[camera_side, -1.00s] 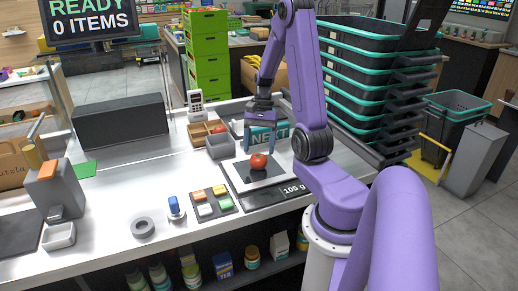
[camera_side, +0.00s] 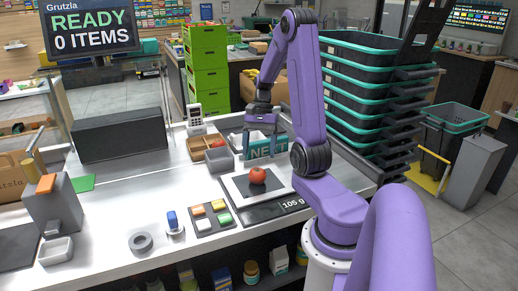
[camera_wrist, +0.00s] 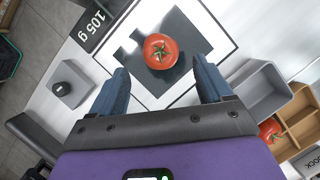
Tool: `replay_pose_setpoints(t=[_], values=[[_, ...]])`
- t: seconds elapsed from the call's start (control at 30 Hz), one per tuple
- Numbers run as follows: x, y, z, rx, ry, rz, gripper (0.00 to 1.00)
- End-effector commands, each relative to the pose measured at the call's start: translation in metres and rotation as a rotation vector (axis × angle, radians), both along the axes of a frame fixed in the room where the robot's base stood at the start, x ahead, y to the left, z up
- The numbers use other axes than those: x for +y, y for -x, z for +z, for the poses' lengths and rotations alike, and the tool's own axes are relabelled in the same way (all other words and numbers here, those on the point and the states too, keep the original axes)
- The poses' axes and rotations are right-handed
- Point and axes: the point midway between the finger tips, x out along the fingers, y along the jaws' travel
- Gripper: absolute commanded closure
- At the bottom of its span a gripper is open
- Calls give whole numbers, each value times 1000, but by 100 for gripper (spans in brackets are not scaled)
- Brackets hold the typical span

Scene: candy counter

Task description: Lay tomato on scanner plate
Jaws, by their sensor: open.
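A red tomato (camera_side: 258,176) with a green stem rests on the dark glass of the scanner plate (camera_side: 245,188). In the wrist view the tomato (camera_wrist: 160,50) sits on the dark square (camera_wrist: 186,28) of the plate, inside its white surround. My gripper (camera_side: 262,155) is open and empty, above and just behind the tomato. In the wrist view its blue fingers (camera_wrist: 162,75) are spread wide, apart from the tomato on the near side. The scale display (camera_side: 292,204) reads 105 g.
A grey bin (camera_side: 221,160) and a wooden divided box (camera_side: 197,149) stand behind the plate. Another tomato (camera_wrist: 270,130) lies in that box. A coloured key pad (camera_side: 212,217) is left of the plate. Stacked baskets (camera_side: 365,95) rise at right. The left counter has free room.

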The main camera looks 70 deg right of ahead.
Motion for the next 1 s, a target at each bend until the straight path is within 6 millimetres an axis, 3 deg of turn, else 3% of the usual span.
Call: replay_pose_setpoints(t=[0.3,0.47,1.0], values=[[-1,0,1,0,1,0,0],[-7,-2,14,-3,3,-1,0],[-46,-8,111,-3,4,-1,0]])
